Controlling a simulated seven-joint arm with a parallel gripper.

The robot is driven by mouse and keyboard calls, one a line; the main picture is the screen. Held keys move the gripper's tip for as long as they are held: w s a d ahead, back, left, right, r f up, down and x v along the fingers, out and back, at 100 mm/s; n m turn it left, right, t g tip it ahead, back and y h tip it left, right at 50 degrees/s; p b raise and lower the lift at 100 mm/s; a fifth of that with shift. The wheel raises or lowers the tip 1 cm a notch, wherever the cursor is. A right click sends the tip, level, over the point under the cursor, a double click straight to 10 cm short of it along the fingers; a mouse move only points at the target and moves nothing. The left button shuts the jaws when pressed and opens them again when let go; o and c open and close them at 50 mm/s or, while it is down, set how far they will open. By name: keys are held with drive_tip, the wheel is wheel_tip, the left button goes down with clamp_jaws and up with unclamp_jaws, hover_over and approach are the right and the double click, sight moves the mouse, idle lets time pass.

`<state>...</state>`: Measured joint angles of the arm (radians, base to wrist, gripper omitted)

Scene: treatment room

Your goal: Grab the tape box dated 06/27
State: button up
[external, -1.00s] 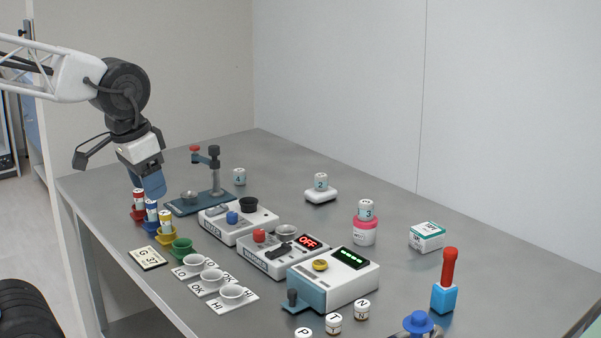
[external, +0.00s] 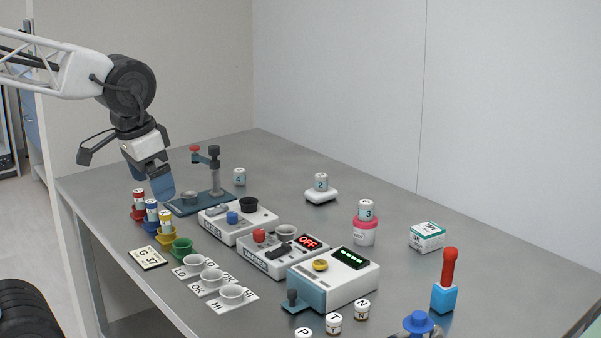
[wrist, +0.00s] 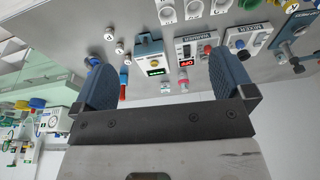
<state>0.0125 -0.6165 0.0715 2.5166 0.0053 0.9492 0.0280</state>
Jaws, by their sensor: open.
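A small white box with a teal stripe on top (external: 427,237) sits on the right part of the table, beyond the red-and-blue upright piece. It is the only box of this kind that I make out; its printing is too small to read a date. In the wrist view, a small pale shape (wrist: 165,88) between my fingers may be this box, but I cannot tell for sure. My gripper (external: 153,183) is open and empty, high over the table's left end, far from the box. Its two blue fingers (wrist: 164,80) are spread wide in the wrist view.
A pink jar with a numbered white cap (external: 364,226) stands left of the box. The red-and-blue piece (external: 445,284) stands in front of it. Several white devices (external: 335,277), cups and coloured holders fill the middle and left. Bare table (external: 510,265) lies right of the box.

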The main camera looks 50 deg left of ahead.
drive_tip(key=w+r+m+g+y, duration=0.25)
drive_tip(key=w+m, duration=0.25)
drive_tip(key=w, duration=1.3)
drive_tip(key=m+y, duration=0.8)
drive_tip(key=m, duration=0.2)
hover_over(432, 230)
drive_tip(key=s+a, duration=0.3)
drive_tip(key=s, duration=1)
wheel_tip(432, 230, down, 14)
drive_tip(key=w+d+f+m+y, duration=0.1)
drive_tip(key=w+d+f, duration=0.2)
drive_tip(key=w+f, duration=0.1)
drive_tip(key=w+d+f+m+t+y, duration=0.1)
drive_tip(key=w+d+f+m, duration=0.1)
drive_tip(key=w+f, duration=0.2)
drive_tip(key=w+d+f+m+t+y, duration=0.1)
drive_tip(key=w+d+f, duration=0.2)
drive_tip(key=w+f, duration=0.1)
drive_tip(key=shift+w+d+f+m, duration=0.15)
drive_tip(key=shift+d+f+m, duration=0.2)
drive_tip(key=shift+f, duration=0.2)
drive_tip(key=shift+x, duration=1.3)
drive_tip(key=shift+a, duration=0.15)
drive_tip(key=shift+x, duration=2.5)
